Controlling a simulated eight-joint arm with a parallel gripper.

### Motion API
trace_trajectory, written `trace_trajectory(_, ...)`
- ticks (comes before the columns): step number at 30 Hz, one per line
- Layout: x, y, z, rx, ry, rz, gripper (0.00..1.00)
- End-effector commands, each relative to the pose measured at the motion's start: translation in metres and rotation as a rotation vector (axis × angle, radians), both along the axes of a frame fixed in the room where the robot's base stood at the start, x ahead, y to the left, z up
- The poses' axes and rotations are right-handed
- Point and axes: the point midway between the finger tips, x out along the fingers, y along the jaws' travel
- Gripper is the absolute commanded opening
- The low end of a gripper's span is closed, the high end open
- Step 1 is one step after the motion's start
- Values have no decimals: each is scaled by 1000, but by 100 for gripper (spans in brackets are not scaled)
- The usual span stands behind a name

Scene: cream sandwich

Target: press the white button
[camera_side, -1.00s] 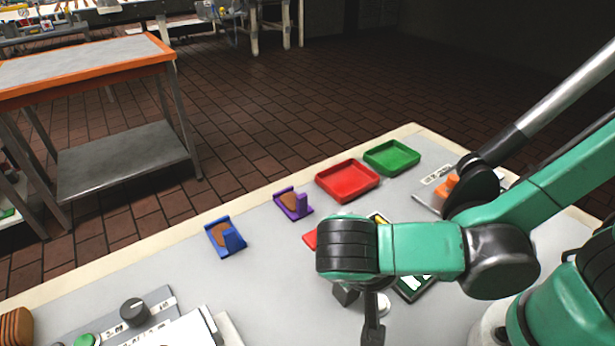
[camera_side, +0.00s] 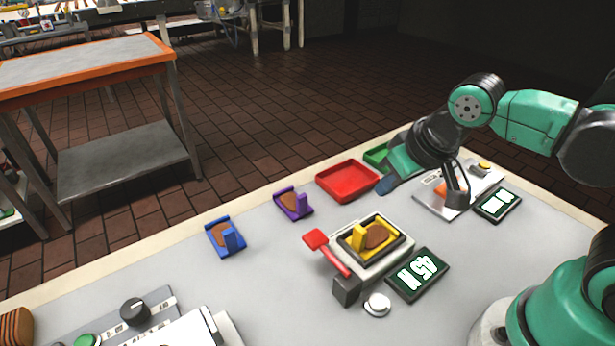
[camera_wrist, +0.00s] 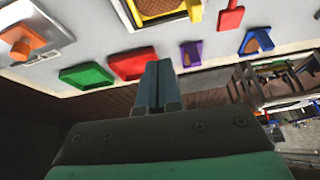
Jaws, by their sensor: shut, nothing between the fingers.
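The white button (camera_side: 377,304) is a small round cap on the grey table, in front of the press-like device and left of a dark display. It is uncovered in the side view and does not show in the wrist view. My gripper (camera_side: 386,186) is well away from it, up and to the right, above the table near the red and green trays. Its fingers (camera_wrist: 158,72) are shut together and empty, and point down and to the left in the side view.
The device (camera_side: 372,262) holds a yellow holder (camera_side: 357,238) with a brown piece; a red lever (camera_side: 316,240) sticks out left. A dark display (camera_side: 418,274) stands right of the button. Red tray (camera_side: 347,181), purple holder (camera_side: 293,204) and blue holder (camera_side: 226,238) line the far edge.

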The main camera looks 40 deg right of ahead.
Motion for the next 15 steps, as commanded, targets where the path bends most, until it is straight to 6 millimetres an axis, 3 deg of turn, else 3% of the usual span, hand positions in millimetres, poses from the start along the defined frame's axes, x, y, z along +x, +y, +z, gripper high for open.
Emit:
trace_trajectory(6, 8, -23, 16, -20, -152, 54, 0)
trace_trajectory(15, 9, -23, 17, -25, -161, 63, 0)
